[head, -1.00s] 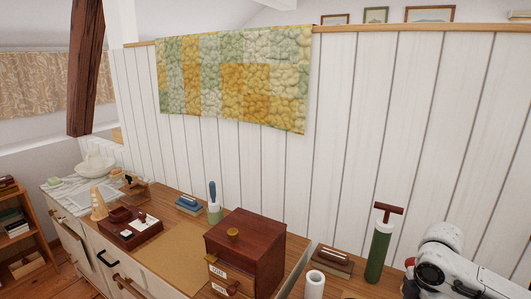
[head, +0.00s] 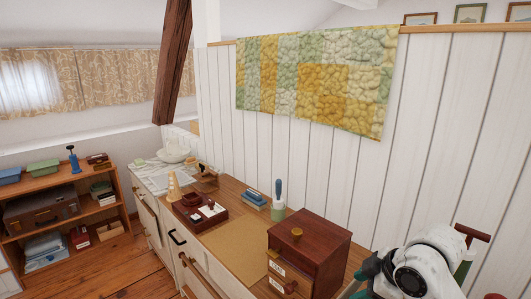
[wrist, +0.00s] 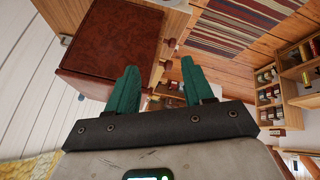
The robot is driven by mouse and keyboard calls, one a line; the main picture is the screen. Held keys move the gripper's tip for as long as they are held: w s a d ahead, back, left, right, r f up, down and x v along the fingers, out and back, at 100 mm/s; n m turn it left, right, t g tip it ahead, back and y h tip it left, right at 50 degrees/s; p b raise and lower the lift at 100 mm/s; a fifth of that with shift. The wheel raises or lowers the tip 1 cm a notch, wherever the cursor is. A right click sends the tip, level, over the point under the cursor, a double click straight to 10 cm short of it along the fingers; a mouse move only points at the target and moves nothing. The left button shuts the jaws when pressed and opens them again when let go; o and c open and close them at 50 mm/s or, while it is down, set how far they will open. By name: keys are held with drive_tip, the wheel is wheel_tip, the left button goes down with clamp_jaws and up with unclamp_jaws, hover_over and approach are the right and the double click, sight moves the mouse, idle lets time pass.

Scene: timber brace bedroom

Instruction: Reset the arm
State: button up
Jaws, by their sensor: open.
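My gripper shows in the wrist view (wrist: 158,88) with its two green fingers spread apart and nothing between them. In the head view my white arm is at the lower right, and a green finger (head: 362,286) shows beside the dark wooden box. The box (head: 310,255) has a brass knob on top and a labelled drawer front. In the wrist view the box (wrist: 115,45) lies just beyond the left finger; I cannot tell whether they touch.
The counter (head: 232,245) also holds a red-brown tray (head: 200,217), blue books (head: 255,198) and a blue-handled brush in a green holder (head: 278,205). A bookshelf (head: 75,205) stands at the left. The white panelled wall (head: 430,130) is close behind the counter.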

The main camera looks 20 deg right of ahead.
drive_tip(key=w+a+m+t+y, duration=0.1)
drive_tip(key=a+m, duration=0.1)
drive_tip(key=a, duration=0.5)
drive_tip(key=s+a+f+m+g, duration=0.1)
drive_tip(key=s+a+f+m, duration=0.3)
drive_tip(key=s+a+f, duration=0.4)
drive_tip(key=s+d+f+m+g+h, duration=0.1)
drive_tip(key=s+f, duration=0.4)
drive_tip(key=s, duration=0.5)
drive_tip(key=s+d+f+m+g+h, duration=0.2)
drive_tip(key=s+f, duration=0.4)
drive_tip(key=s, duration=0.4)
drive_tip(key=shift+s+d+m+g, duration=0.3)
drive_tip(key=shift+d+m+g, duration=0.2)
drive_tip(key=shift+d+g, duration=0.6)
drive_tip(key=shift+d, duration=0.15)
